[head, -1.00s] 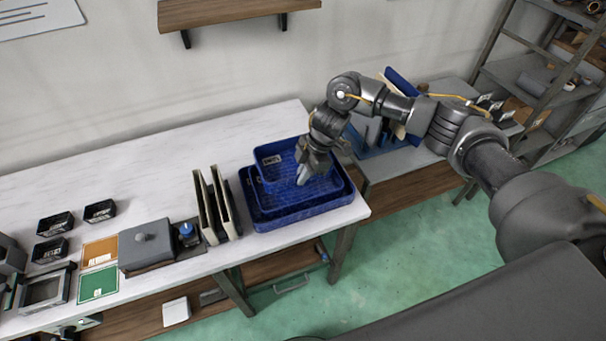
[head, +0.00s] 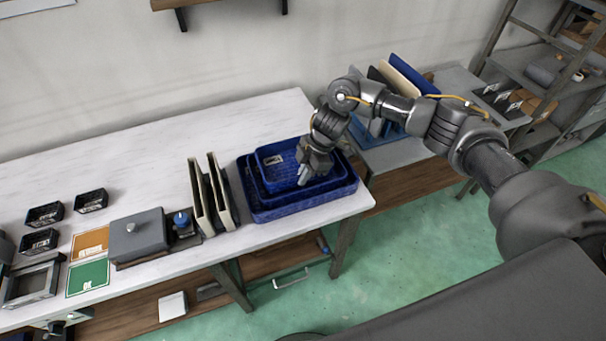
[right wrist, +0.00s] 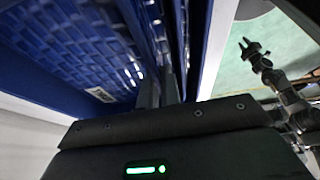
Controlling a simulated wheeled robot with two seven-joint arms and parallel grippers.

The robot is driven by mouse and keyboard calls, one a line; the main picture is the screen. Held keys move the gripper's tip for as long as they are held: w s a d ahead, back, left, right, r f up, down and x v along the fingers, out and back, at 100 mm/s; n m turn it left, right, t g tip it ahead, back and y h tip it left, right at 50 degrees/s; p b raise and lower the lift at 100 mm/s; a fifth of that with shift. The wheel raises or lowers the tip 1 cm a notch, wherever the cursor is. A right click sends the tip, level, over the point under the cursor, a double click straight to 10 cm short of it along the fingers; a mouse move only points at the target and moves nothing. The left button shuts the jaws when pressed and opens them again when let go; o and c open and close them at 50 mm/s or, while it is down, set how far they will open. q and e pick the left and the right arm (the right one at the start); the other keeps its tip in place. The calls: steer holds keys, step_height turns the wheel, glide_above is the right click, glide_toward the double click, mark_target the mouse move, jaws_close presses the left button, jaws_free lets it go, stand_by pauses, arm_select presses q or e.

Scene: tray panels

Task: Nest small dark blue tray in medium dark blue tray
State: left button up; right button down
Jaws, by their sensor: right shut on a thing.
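The small dark blue tray (head: 275,151) has a pale label on its inner wall. It sits level within the rim of larger dark blue trays on the table's right end. The medium dark blue tray (head: 250,178) shows as a rim around it, with a larger blue rim (head: 300,211) outside. My right gripper (head: 304,180) is shut on the small tray's near wall. In the right wrist view the fingers (right wrist: 160,90) straddle a blue wall. Whether the small tray rests on the floor beneath is hidden. My left gripper (right wrist: 254,48) shows small in that view, open and empty.
Two upright files (head: 212,195) stand just left of the trays. A grey box (head: 138,236) and small black bins (head: 44,215) lie further left. A side table (head: 415,150) with upright panels is behind my right arm. The back middle of the white table (head: 140,165) is clear.

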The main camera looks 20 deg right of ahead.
steer(key=shift+w, duration=0.1)
steer(key=c, duration=1.5)
jaws_free()
steer(key=shift+r, duration=0.15)
steer(key=shift+r+p, duration=3.8)
steer(key=shift+r, duration=0.1)
